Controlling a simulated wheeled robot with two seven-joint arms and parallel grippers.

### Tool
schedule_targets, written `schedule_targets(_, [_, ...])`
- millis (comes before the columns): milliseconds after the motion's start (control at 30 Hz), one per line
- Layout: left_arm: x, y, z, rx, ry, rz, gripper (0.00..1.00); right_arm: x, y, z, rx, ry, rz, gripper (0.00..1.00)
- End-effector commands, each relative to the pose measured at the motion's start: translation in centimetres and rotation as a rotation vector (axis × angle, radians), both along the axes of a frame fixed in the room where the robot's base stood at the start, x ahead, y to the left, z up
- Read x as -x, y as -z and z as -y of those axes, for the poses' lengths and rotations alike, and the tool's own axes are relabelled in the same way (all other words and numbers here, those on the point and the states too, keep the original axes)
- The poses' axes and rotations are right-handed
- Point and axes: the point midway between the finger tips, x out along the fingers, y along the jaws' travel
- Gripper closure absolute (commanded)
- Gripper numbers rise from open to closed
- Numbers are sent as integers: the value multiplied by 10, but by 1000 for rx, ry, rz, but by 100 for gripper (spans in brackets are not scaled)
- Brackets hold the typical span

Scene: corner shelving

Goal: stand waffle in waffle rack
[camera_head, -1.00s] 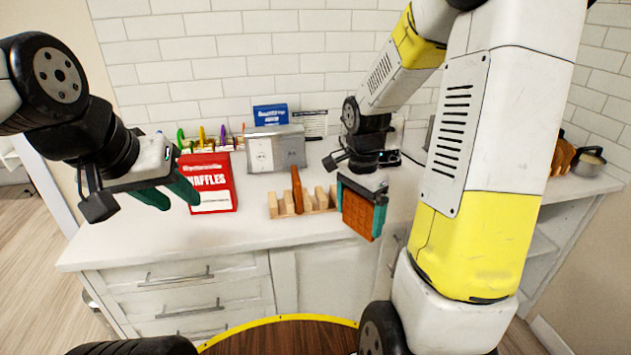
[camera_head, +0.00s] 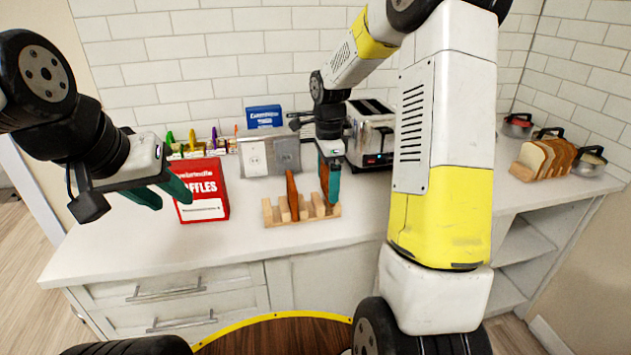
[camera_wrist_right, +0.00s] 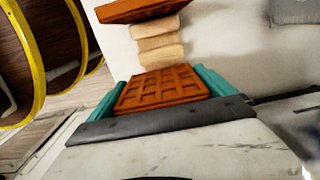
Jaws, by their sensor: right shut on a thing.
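The wooden waffle rack (camera_head: 268,213) stands on the counter with upright slats. A brown waffle (camera_head: 292,196) stands in its left part; its edge also shows at the top of the right wrist view (camera_wrist_right: 138,9). My right gripper (camera_head: 330,182) is shut on a second waffle (camera_wrist_right: 162,88), held edge-on and upright over the rack's right part. The gripper partly hides this waffle in the head view, and I cannot tell whether its lower edge is between the slats.
A grey outlet box (camera_head: 256,158) and blue box (camera_head: 264,117) stand behind the rack. A bread rack (camera_head: 522,171) and pots (camera_head: 590,163) fill the far right corner. The counter front is clear.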

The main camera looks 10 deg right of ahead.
Motion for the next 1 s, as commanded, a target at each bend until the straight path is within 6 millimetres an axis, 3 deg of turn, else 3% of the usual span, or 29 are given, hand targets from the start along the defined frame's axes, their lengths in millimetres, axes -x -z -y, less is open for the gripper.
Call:
schedule_targets(167, [0,0,0,0,0,0,64,-8,4,-2,1,0,-1,45])
schedule_targets(400, [0,0,0,0,0,0,64,-7,34,-2,0,0,-2,45])
schedule_targets(767, [0,0,0,0,0,0,64,-7,39,-2,0,-1,-1,45])
schedule_targets(800, [0,0,0,0,0,0,64,-7,39,-2,0,0,0,2])
schedule_targets(1000, [0,0,0,0,0,0,64,-7,39,-2,0,0,0,0])
